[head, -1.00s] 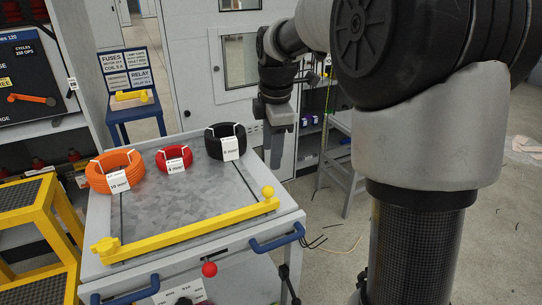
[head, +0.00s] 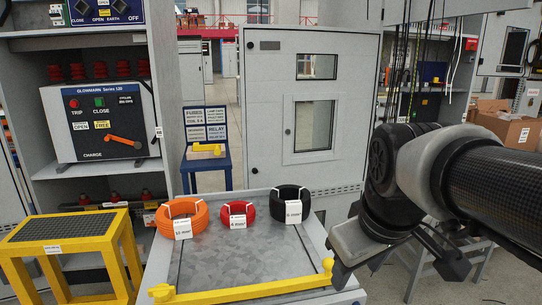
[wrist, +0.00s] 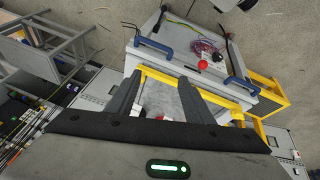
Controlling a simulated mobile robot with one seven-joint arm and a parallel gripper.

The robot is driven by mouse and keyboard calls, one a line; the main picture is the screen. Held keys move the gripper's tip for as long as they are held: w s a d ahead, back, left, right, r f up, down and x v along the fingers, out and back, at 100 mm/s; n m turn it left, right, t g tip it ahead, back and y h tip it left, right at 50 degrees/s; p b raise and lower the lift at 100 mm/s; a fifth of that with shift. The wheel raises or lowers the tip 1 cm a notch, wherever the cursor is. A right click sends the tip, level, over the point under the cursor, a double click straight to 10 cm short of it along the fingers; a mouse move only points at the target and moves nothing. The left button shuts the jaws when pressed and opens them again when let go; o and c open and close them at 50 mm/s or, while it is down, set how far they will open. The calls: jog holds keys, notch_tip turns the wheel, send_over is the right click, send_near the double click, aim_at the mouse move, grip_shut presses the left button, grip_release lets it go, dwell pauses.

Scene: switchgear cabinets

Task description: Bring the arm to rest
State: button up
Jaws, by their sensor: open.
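My gripper (wrist: 160,98) is open in the wrist view, with its two dark fingers apart and nothing held between them. In the head view my gripper (head: 341,272) hangs at the right front corner of the grey trolley (head: 330,288), close to the end of the yellow bar (head: 250,291). My arm reaches in from the right edge and bends down to it. The wrist view looks down on the trolley (wrist: 215,50), with the yellow bar (wrist: 160,77) behind the fingers. I cannot tell whether a finger touches the trolley.
Orange (head: 182,219), red (head: 238,215) and black (head: 291,206) cable coils stand on the trolley's back. A yellow step stool (head: 70,240) stands left, a blue stand (head: 207,165) behind. Blue handles (wrist: 152,47) and a red knob (wrist: 202,65) jut from the trolley. Cabinets close off the back.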

jog(key=s+f+m, duration=0.2)
jog(key=s+m, duration=0.2)
jog(key=s, duration=0.1)
notch_tip(320, 180, up, 19)
jog(key=p, duration=1.9)
jog(key=shift+s+a+m+t, duration=0.2)
jog(key=shift+s+m+t, duration=0.1)
jog(key=shift+s+t, duration=0.1)
